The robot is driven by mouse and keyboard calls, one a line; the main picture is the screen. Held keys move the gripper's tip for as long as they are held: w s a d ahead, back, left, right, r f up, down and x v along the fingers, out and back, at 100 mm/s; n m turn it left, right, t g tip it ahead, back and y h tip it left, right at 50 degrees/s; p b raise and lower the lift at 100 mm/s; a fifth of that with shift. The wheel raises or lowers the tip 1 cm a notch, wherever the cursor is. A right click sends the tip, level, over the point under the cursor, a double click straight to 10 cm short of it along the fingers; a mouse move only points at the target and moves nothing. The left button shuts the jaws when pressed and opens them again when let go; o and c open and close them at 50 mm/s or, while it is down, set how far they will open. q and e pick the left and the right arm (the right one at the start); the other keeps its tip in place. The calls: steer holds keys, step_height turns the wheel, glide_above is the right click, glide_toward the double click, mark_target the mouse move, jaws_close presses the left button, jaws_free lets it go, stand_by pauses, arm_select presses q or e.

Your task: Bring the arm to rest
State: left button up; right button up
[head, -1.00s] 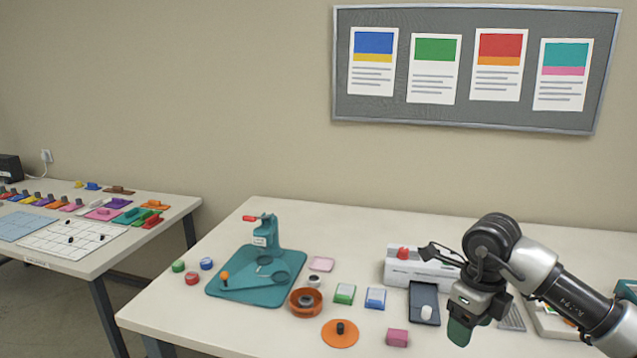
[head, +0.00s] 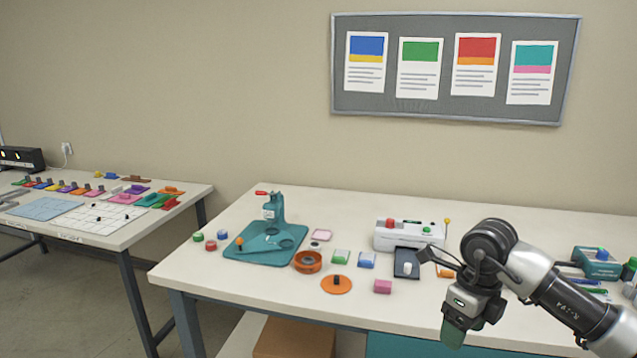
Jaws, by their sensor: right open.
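My right arm comes in from the right in the head view. Its gripper (head: 453,333) hangs downward in front of the near right part of the white table (head: 262,290). Its green-tipped end points down, and I see nothing held in it. It is open. My left gripper is not in view.
A second table (head: 128,235) stands at left. A cardboard box (head: 294,338) sits below.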

steer(key=w+a+f+m+y, duration=0.3)
steer(key=a+f+m+y, duration=0.3)
steer(key=a+f+y, duration=0.65)
steer(key=s+d+f+m+t+h, duration=0.1)
steer(key=d+f+m+t+h, duration=0.15)
steer(key=f+m+t, duration=0.6)
steer(key=d+f+m+t+h, duration=0.1)
steer(key=d+f+m+t, duration=0.25)
steer(key=f+m, duration=0.85)
steer(key=s+d+f+m+g+h, duration=0.15)
steer(key=s+f+m+h, duration=0.25)
steer(key=s+f, duration=0.5)
steer(key=s+d+f+m+g+h, duration=0.1)
steer(key=s+d+f+m+h, duration=0.25)
steer(key=s+f, duration=0.6)
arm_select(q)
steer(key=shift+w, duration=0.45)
arm_select(e)
steer(key=s+f+m+g+h, duration=0.1)
steer(key=s+f+m+g, duration=0.2)
steer(key=s, duration=1.1)
steer(key=s+f+m+g+h, duration=0.1)
steer(key=s+f+m+g, duration=0.2)
steer(key=s, duration=1.1)
step_height(320, 180, down, 5)
steer(key=shift+d+f+m+g, duration=0.15)
steer(key=shift+m+g, duration=0.25)
steer(key=shift+g, duration=0.75)
